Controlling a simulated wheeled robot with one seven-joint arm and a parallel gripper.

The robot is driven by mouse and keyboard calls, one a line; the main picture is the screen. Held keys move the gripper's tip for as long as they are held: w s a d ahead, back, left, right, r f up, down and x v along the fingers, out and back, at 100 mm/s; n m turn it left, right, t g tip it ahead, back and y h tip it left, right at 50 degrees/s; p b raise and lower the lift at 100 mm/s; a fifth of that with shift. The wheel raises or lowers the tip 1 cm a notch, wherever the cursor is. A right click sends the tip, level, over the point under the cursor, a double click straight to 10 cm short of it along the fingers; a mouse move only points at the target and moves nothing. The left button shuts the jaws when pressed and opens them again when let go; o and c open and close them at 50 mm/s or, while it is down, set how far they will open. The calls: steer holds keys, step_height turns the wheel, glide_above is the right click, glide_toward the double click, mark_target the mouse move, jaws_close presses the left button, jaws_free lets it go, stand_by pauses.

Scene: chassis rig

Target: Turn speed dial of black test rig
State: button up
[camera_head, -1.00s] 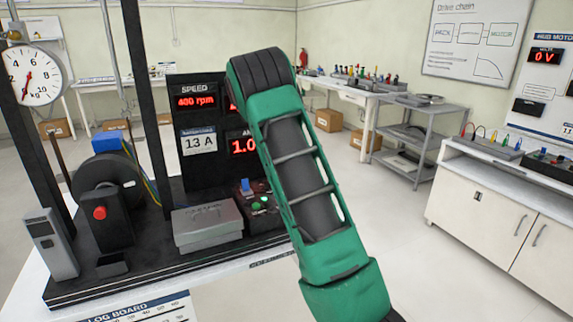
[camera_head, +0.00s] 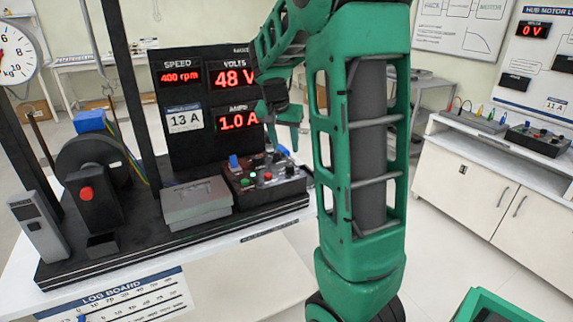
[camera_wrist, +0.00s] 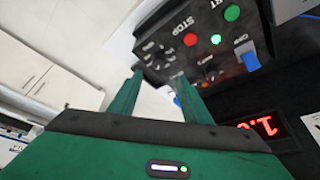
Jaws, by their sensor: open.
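The black test rig (camera_head: 170,235) stands on the left bench, with a control box (camera_head: 245,190) at its right end. The box has green and red buttons, a blue switch and dark knobs; it also shows in the wrist view (camera_wrist: 195,17). A dark knob (camera_head: 290,170) sits at the box's right end. I cannot read which knob is the speed dial. My gripper (camera_head: 284,150) is at the back right of the box. In the wrist view my gripper's two fingers (camera_wrist: 159,85) are apart and empty, pointing at the knob end of the box.
The rig's panel (camera_head: 205,100) reads 400 rpm, 48 V and 1.0 A. A grey closed box (camera_head: 195,203) lies left of the control box. A log board (camera_head: 130,303) lies in front. White cabinets (camera_head: 460,190) stand at the right.

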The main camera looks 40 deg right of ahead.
mark_target(290, 165)
steer(key=x, duration=1)
steer(key=shift+f, duration=0.1)
steer(key=c, duration=1)
